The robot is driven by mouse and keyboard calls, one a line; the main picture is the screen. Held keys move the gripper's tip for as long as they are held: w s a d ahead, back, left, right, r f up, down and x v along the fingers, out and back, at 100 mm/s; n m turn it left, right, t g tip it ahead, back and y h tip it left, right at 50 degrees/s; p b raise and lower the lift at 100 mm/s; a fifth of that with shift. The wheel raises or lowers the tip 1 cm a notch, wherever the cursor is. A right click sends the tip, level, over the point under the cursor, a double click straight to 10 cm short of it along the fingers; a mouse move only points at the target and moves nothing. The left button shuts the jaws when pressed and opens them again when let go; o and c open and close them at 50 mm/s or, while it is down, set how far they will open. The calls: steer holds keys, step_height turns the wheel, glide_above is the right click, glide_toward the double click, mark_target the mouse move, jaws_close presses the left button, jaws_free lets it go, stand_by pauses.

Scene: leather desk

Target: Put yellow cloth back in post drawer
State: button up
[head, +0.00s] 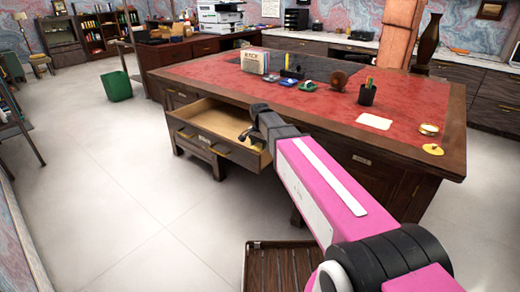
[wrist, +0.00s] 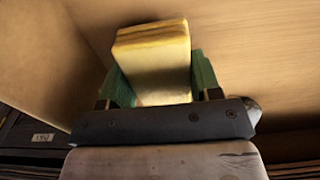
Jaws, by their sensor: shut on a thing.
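The yellow cloth (wrist: 152,55) is a folded block between the two green fingers of my gripper (wrist: 160,78) in the wrist view. My gripper is shut on it. Pale wood, seemingly the inside of the drawer, fills the view around the cloth. In the head view the drawer (head: 203,138) is pulled out from the left part of the desk, with a small label on its front. My gripper (head: 247,134) is at the drawer's right end, low at its opening. The cloth cannot be made out there, and I cannot tell whether it touches the drawer floor.
The red leather desk top (head: 330,105) carries a card box (head: 255,61), a pen cup (head: 367,93), a paper sheet (head: 374,121) and a flat yellow thing (head: 433,149). A wooden slatted piece (head: 280,268) is on the floor below my arm.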

mark_target(260, 145)
steer(key=shift+f, duration=0.4)
steer(key=shift+f, duration=0.15)
steer(key=o, duration=0.9)
step_height(260, 145, up, 12)
steer(key=shift+r, duration=0.15)
